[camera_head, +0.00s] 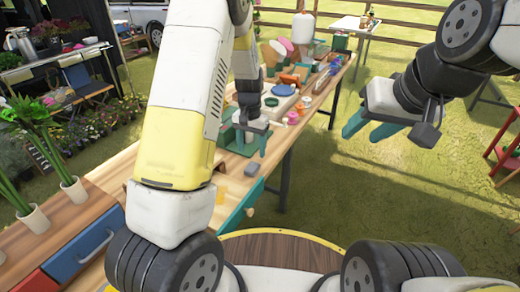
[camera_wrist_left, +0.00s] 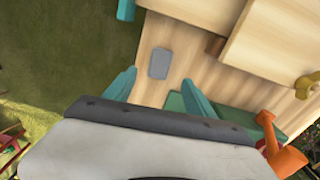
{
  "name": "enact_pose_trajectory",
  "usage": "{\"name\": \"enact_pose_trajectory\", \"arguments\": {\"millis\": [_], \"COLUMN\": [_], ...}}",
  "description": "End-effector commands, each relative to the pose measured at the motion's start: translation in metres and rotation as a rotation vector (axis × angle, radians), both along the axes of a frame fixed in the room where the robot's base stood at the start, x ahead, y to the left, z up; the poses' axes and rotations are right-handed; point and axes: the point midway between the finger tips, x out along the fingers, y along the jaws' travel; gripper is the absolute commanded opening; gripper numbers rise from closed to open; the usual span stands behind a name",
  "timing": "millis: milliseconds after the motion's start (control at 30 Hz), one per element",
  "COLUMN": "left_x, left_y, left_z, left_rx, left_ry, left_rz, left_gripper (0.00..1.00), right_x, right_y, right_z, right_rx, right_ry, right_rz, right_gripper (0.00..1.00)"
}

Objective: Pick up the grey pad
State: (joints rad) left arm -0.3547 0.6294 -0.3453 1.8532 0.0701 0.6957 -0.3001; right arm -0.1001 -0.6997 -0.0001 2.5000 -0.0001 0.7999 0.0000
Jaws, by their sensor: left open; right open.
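The grey pad (camera_head: 251,169) is a small flat rectangle lying on the wooden table near its front edge. In the left wrist view the pad (camera_wrist_left: 159,63) lies on bare wood, just beyond my fingertips and roughly centred between them. My left gripper (camera_head: 243,141) is over the table, behind the pad in the head view. Its teal fingers (camera_wrist_left: 158,80) are apart with nothing between them. My right gripper (camera_head: 370,126) is open and empty in the air over the grass, right of the table.
An open teal drawer (camera_head: 243,203) juts from the table's front. Bottles, pots and tools crowd the table's far end. In the left wrist view an orange object (camera_wrist_left: 277,140) stands near the right finger, and wooden blocks or boards (camera_wrist_left: 270,35) lie beyond the pad.

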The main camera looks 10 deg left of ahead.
Motion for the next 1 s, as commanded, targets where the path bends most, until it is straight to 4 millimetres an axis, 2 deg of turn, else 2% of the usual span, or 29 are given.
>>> {"name": "enact_pose_trajectory", "arguments": {"millis": [367,600,900,1000], "left_x": [-0.001,-0.002,-0.001,-0.001], "left_y": [0.000,0.000,0.000,0.000], "left_z": [-0.042,-0.076,-0.082,-0.081], "left_rx": [0.005,0.005,0.004,0.004], "left_ry": [0.007,0.007,0.004,0.004], "left_rz": [-0.002,-0.002,-0.003,-0.003], "left_gripper": [0.64,0.64,0.64,0.46], "right_x": [0.000,0.000,0.000,0.000], "right_y": [0.000,0.000,0.000,0.000], "right_z": [0.000,0.000,0.000,0.000], "right_rx": [0.000,0.000,0.000,0.000], "right_ry": [0.000,0.000,0.000,0.000], "right_rz": [0.000,0.000,0.000,0.000], "right_gripper": [0.44,0.44,0.44,0.44]}}
